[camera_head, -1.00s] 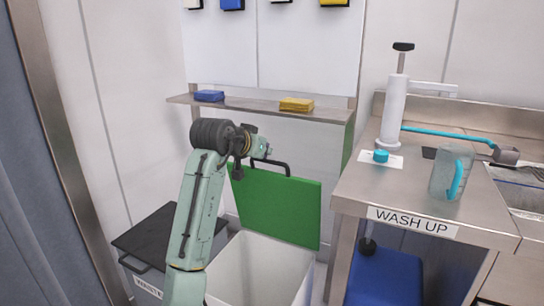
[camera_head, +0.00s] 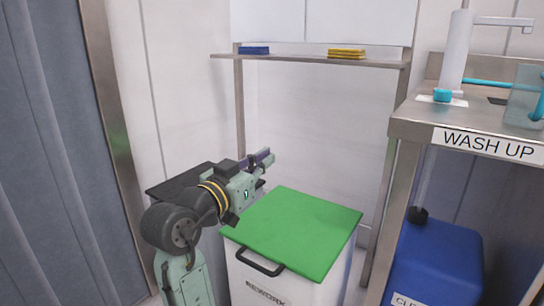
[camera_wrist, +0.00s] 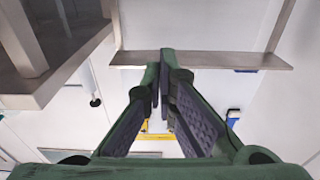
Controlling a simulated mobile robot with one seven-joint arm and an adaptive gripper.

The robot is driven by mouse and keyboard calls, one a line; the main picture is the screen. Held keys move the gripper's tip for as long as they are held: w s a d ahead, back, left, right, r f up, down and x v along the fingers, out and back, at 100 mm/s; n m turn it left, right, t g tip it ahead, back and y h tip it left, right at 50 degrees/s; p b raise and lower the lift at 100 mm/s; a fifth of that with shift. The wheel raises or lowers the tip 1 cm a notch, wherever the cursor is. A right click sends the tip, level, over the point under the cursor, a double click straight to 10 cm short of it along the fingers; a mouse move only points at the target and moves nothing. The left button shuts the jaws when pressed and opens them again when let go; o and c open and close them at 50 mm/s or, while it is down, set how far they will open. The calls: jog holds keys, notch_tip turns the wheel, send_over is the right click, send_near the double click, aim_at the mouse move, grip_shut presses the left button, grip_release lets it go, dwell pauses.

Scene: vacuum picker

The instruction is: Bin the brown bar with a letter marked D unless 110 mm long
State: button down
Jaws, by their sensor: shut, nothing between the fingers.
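No brown bar shows in either view, so no letter or length can be read. My gripper (camera_head: 264,157) is over the rear edge of the black-lidded bin, left of and above the green-lidded bin. In the wrist view its dark-padded fingers (camera_wrist: 163,58) come together at the tips, with nothing between them. The green-lidded bin (camera_head: 285,285) is white and labelled REWORK, and its green lid (camera_head: 295,232) lies closed. The black-lidded bin (camera_head: 178,185) is beside it on the left, partly hidden by my arm; its lid looks closed.
A wall shelf (camera_head: 300,60) holds a blue stack (camera_head: 254,50) and a yellow stack (camera_head: 346,54). The steel WASH UP bench (camera_head: 475,122) stands at right, with a blue container (camera_head: 435,260) beneath. A grey curtain (camera_head: 45,150) hangs at left.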

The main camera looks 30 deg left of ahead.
jog(key=shift+s+f, duration=0.3)
